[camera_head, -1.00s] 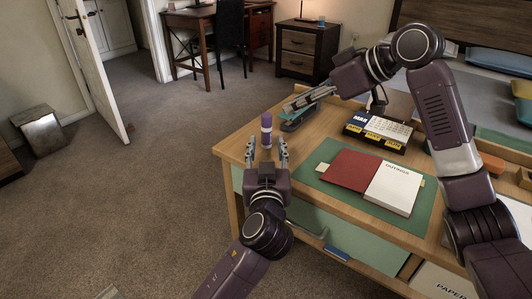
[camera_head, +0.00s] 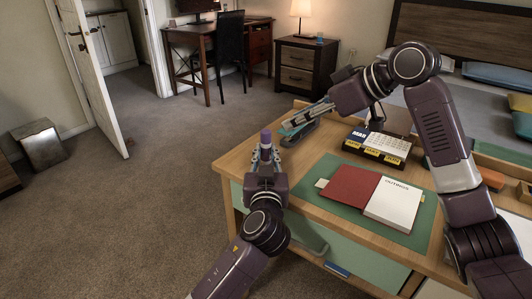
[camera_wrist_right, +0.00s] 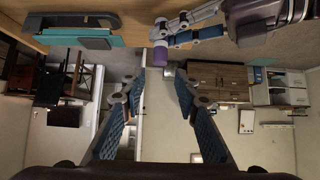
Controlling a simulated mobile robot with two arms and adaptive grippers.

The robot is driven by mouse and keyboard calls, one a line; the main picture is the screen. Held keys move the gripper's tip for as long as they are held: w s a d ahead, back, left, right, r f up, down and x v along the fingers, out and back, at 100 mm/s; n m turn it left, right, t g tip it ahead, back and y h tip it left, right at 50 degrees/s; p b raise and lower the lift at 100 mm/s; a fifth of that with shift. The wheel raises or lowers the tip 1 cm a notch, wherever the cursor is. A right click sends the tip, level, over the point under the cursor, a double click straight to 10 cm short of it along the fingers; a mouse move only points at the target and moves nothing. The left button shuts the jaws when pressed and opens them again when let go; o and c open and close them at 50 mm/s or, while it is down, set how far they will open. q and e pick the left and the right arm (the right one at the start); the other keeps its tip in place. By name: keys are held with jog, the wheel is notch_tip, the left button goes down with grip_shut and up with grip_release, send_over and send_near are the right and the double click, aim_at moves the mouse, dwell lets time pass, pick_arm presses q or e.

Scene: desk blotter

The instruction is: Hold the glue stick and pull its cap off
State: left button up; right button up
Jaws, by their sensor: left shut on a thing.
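The glue stick, with its purple cap (camera_head: 266,137) on, stands upright near the desk's left corner in the head view. My left gripper (camera_head: 265,155) is shut around its body below the cap and hides most of the body. The purple cap also shows at the top of the right wrist view (camera_wrist_right: 160,52), beside my left gripper's fingers (camera_wrist_right: 178,32). My right gripper (camera_head: 296,122) is over the desk's back left edge, to the right of the cap and apart from it. Its fingers (camera_wrist_right: 158,82) are spread and empty in the right wrist view.
A desk calendar (camera_head: 378,145) stands farther right. A red notebook (camera_head: 350,186) and a white book (camera_head: 393,205) lie on the green blotter (camera_head: 326,203).

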aim_at(266, 132)
jog(key=shift+a+f+m, duration=0.2)
jog(key=shift+a+m, duration=0.1)
jog(key=shift+a, duration=0.05)
jog(key=a+f+m+h, duration=0.1)
jog(key=a+m+h, duration=0.2)
jog(key=w+a+f+m+h, duration=0.1)
jog(key=shift+w+a+f+m, duration=0.1)
jog(key=shift+a+f+m, duration=0.15)
jog(key=shift+f+m, duration=0.05)
jog(key=shift+w+a+m+t+h, duration=0.1)
jog(key=shift+a+m+t+h, duration=0.3)
jog(key=shift+m+h, duration=0.25)
jog(key=shift+w+a+r+m+t+h, duration=0.1)
jog(key=shift+a+m+t+h, duration=0.15)
jog(key=shift+m+h, duration=0.35)
jog(key=shift+w+a+r+m+t+h, duration=0.1)
jog(key=shift+a+m+t+h, duration=0.2)
jog(key=shift+m, duration=0.35)
jog(key=shift+x, duration=2.9)
jog(key=shift+c, duration=0.4)
grip_shut()
